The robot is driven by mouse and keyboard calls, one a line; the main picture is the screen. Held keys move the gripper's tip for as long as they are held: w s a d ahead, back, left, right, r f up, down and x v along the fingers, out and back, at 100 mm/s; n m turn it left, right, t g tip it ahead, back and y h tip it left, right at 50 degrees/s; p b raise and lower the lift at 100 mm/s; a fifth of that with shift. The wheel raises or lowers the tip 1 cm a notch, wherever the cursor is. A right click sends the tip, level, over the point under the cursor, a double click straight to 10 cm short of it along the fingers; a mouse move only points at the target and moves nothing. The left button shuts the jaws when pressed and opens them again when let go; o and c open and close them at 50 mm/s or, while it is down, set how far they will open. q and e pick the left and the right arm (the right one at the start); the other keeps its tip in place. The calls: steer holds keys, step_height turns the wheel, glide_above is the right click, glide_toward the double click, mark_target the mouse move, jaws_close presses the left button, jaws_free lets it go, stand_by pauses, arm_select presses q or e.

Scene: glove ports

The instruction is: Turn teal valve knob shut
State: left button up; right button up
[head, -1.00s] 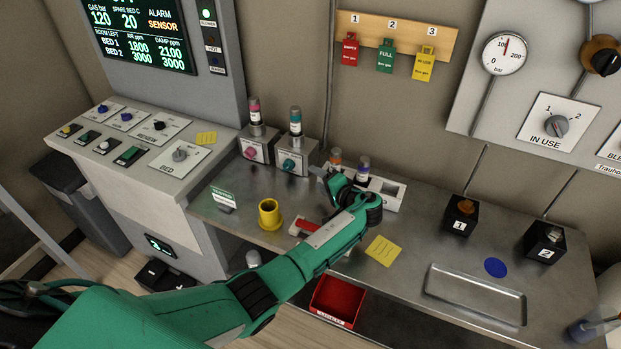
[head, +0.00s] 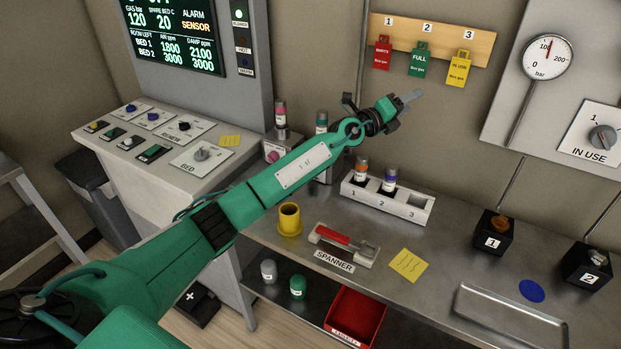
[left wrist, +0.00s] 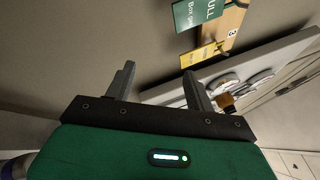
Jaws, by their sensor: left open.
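The teal knob is hidden behind my left forearm in the head view. The teal-banded cylinder (head: 321,121) above its valve box shows beside the arm, and only a sliver of that box shows. The neighbouring box has a pink knob (head: 272,156) and a pink-banded cylinder (head: 281,115). My left gripper (head: 411,98) is raised in front of the back wall, right of the valve boxes and above the numbered rack. In the left wrist view the jaws (left wrist: 160,78) are apart with nothing between them. My right gripper is not in view.
A white rack (head: 420,214) holds two small bottles. A yellow cup (head: 290,219), spanner holder (head: 343,246) and yellow note (head: 408,265) lie on the bench. Hanging tags (head: 418,60) and a gauge panel (head: 500,105) are near the gripper. A red bin (head: 355,316) sits below.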

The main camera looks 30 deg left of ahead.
arm_select(q)
steer(key=s+a+f+m+g+y+b, duration=0.35)
steer(key=a+f+m+g+b, duration=0.2)
steer(key=f+g, duration=0.25)
steer(key=s+a+f+g+y+b, duration=0.2)
steer(key=s+a+y, duration=0.25)
steer(key=a, duration=0.45)
steer(key=s+a+f+g+y+b, duration=0.1)
steer(key=s+a+f+g+y, duration=0.15)
steer(key=s+a, duration=0.4)
steer(key=shift+y, duration=0.25)
steer(key=x, duration=0.4)
steer(key=w+a+p+x, duration=0.1)
steer(key=x, duration=0.4)
steer(key=a+p+x, duration=0.1)
steer(key=x, duration=0.4)
steer(key=shift+w+r, duration=0.3)
steer(key=shift+w, duration=0.15)
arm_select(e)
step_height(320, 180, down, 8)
arm_select(q)
steer(key=shift+d, duration=0.1)
steer(key=shift+c, duration=0.4)
